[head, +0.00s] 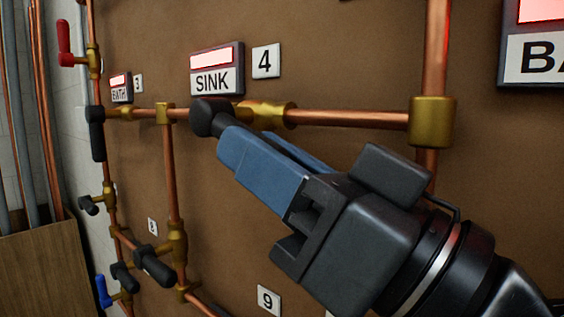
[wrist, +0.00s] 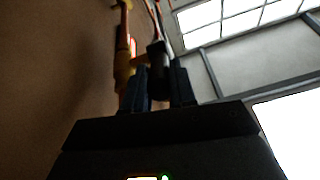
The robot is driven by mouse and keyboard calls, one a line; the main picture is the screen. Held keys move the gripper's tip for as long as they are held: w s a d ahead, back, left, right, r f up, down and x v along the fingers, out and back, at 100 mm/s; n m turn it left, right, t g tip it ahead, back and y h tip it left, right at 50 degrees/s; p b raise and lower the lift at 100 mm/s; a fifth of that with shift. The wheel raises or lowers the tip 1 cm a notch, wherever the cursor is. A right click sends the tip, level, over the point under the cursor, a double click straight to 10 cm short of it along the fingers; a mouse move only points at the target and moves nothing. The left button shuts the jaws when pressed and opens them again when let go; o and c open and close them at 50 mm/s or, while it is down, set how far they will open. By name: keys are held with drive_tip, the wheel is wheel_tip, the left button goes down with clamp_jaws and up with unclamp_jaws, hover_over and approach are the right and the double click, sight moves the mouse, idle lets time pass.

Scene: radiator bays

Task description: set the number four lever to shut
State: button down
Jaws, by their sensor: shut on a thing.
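The number four lever (head: 207,117) has a black handle and sits beside a brass valve (head: 272,114) on a horizontal copper pipe. It is below the "4" plate (head: 265,61) and the SINK sign (head: 216,69). My gripper (head: 230,142), with blue fingers, reaches up from the lower right and is shut on this handle. In the wrist view the dark handle (wrist: 158,62) stands between the two fingers of my gripper (wrist: 160,90). The fingers hide part of the handle, and its exact angle to the pipe is hard to tell.
A BATH sign (head: 120,88) with a "3" plate and a black lever (head: 97,133) are at the left. A red lever (head: 64,42), a blue lever (head: 102,291) and other black levers (head: 155,266) are nearby. A vertical copper pipe (head: 435,50) stands at the right.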

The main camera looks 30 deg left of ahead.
drive_tip(key=c, duration=0.9)
unclamp_jaws()
drive_tip(key=shift+r+p, duration=0.45)
drive_tip(key=shift+r, duration=0.15)
drive_tip(key=r+p, duration=0.1)
drive_tip(key=r, duration=0.1)
drive_tip(key=r+p, duration=0.1)
drive_tip(key=shift+d+r, duration=0.4)
drive_tip(key=d+r+p, duration=0.1)
drive_tip(key=d+r, duration=0.1)
drive_tip(key=d, duration=0.1)
drive_tip(key=d+r+p, duration=0.1)
drive_tip(key=d+r, duration=0.1)
drive_tip(key=d, duration=0.2)
drive_tip(key=d+r+p, duration=0.1)
drive_tip(key=d+r, duration=0.1)
drive_tip(key=d, duration=0.2)
